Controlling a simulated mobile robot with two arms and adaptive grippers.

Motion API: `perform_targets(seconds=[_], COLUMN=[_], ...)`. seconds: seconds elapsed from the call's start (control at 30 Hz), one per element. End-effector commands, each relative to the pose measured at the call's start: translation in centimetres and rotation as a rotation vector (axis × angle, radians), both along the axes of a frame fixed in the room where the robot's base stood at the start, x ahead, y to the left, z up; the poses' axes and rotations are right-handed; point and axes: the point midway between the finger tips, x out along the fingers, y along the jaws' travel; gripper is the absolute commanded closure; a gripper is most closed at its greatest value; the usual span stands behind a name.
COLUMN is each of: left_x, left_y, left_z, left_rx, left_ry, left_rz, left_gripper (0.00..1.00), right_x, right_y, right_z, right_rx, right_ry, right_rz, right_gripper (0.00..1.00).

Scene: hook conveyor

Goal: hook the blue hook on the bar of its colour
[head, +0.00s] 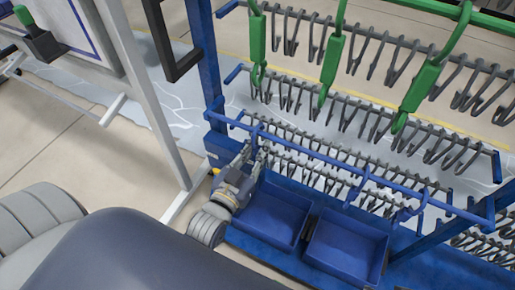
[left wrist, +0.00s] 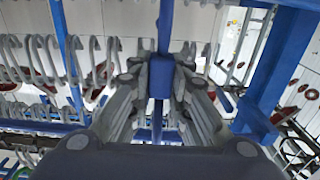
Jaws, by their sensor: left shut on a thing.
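My left gripper (head: 252,152) is shut on a blue hook (head: 258,131) at the left end of the blue bar (head: 318,153). In the left wrist view the blue hook (left wrist: 161,79) stands between the fingertips (left wrist: 155,88), its shaft running up out of the picture. The hook's top is at the bar in the head view; I cannot tell whether it hangs on it or is only beside it. Two other blue hooks, one (head: 357,188) in the middle and one (head: 408,210) farther right, hang on the bar. My right gripper is not in view.
Rows of grey hooks (head: 375,125) fill the rack. Two blue bins (head: 347,247) stand below the blue bar. A blue post (head: 205,58) rises close to my left gripper.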

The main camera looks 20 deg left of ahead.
Motion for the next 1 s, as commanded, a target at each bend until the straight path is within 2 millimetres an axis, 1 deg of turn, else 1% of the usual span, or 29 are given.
perform_targets(seconds=[0.03,0.07,0.1,0.13,0.17,0.47,0.57,0.67,0.77,1.0], left_x=[0.0,0.0,-0.1,0.0,0.0,-0.1,-0.4,-1.4,-2.9,-7.4], left_y=[0.0,0.0,0.0,0.0,0.0,0.0,0.0,0.0,0.1,0.2], left_z=[-0.4,-0.4,-0.4,-0.4,-0.3,-0.3,-0.3,-0.3,-0.4,-0.3], left_rx=[0.000,0.000,0.000,0.000,0.000,0.000,0.000,0.000,0.000,0.000], left_ry=[0.008,0.009,0.009,0.008,0.008,0.007,0.008,0.009,0.011,0.011], left_rz=[0.000,0.000,0.000,0.000,0.000,0.000,0.000,0.000,0.000,0.000], left_gripper=[1.00,0.78,0.69,0.63,0.59,0.59,0.59,0.59,0.59,0.59], right_x=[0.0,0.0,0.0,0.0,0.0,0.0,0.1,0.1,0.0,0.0], right_y=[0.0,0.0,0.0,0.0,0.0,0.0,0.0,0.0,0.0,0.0], right_z=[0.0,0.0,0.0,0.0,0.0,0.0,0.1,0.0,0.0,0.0], right_rx=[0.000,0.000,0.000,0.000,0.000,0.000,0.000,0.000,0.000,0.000], right_ry=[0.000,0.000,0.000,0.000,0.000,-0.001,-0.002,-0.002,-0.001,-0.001], right_rz=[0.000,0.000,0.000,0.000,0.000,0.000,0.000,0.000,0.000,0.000], right_gripper=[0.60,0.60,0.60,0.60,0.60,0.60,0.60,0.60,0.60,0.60])
